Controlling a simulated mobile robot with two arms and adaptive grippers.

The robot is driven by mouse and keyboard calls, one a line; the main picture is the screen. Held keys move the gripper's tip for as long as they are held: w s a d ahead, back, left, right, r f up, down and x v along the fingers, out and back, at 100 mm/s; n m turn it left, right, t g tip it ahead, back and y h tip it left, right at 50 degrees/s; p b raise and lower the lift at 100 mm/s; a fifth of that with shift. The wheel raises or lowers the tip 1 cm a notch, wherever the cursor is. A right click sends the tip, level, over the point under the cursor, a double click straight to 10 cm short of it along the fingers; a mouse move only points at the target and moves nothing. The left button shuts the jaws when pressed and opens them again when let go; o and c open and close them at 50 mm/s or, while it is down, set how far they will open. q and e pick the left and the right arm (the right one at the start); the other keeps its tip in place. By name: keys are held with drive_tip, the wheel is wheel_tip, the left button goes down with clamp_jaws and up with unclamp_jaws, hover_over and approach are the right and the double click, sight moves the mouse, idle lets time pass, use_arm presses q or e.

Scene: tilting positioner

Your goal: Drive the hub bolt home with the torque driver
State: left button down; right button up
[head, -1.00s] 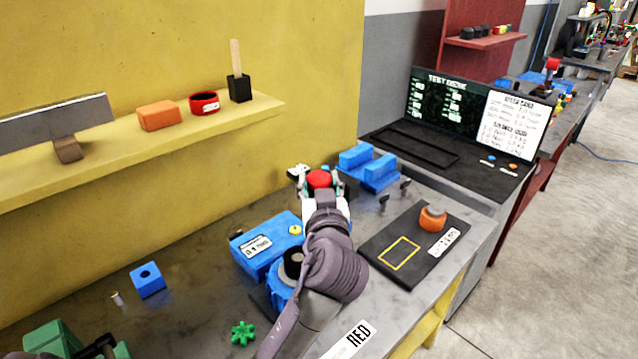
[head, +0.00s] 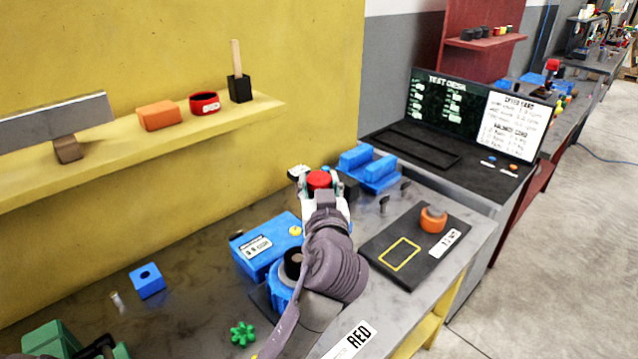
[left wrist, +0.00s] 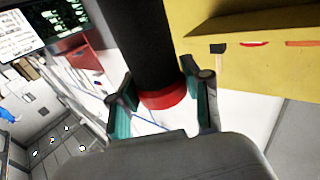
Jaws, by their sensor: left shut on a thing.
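My left gripper (head: 322,190) is shut on the torque driver, seen in the head view as a red round top (head: 319,180). In the left wrist view the driver is a thick black cylinder (left wrist: 145,45) with a red band at its end, between the gripper's fingers (left wrist: 163,100). The blue positioner (head: 278,292) with a black ring on it stands on the bench, partly hidden by my left arm. The hub bolt cannot be made out. My right gripper is not in view.
A blue box (head: 278,232) with a small display stands behind the positioner. A dark mat (head: 385,245) with an orange-and-grey knob (head: 433,219) lies to the right. A blue cradle (head: 370,168), a blue block (head: 147,280) and a green star knob (head: 242,334) are also on the bench.

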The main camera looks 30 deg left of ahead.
use_arm(q)
drive_tip(key=shift+f+b, duration=0.25)
drive_tip(key=shift+b, duration=0.15)
idle(1.2)
drive_tip(key=shift+f, duration=0.25)
idle(0.3)
drive_tip(key=shift+f, duration=0.15)
idle(0.5)
drive_tip(key=shift+d, duration=0.1)
wheel_tip(320, 180, up, 2)
drive_tip(key=shift+p, duration=0.6)
drive_tip(key=shift+r+p, duration=1.55)
drive_tip(key=shift+r, duration=0.7)
drive_tip(key=shift+f, duration=0.1)
